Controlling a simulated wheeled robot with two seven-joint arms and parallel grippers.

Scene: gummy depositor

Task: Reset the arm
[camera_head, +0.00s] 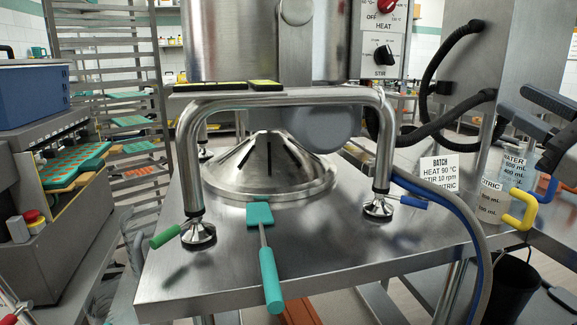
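My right gripper (515,104) comes in at the right edge. Its two dark fingers look apart, with no object visible between them. It is in front of and above the measuring jugs near the water label (513,166) and appears clear of the steel table (330,262). My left gripper does not show. The rest of the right arm is mostly cut off by the picture's edge.
A teal spatula (268,275) lies over the table's front edge. A steel cone (265,165) stands under a bent-tube frame (290,97). A yellow-handled jug (521,210), batch sign (438,175) and hoses (455,210) crowd the right. A depositor machine (50,180) stands left.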

